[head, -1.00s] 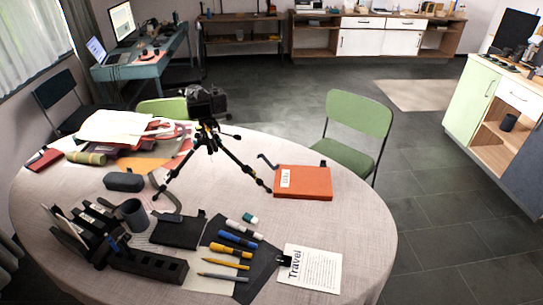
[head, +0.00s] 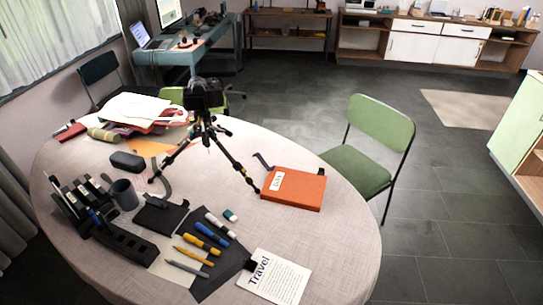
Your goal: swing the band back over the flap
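An orange, flat, box-like folder (head: 293,189) with a white label lies on the right part of the table in the head view. A thin dark strap (head: 263,161) sticks out at its far left corner, bent and off the top face; it may be the band. I cannot make out a separate flap edge at this size. The top face looks flat and closed, with nothing across it. My gripper is not in view.
A black tripod (head: 206,137) stands left of the folder on the round table (head: 336,238), legs spread. Pens, a Travel sheet (head: 274,277), a mug (head: 124,194) and a black organizer (head: 122,244) fill the near left. A green chair (head: 377,135) stands behind right.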

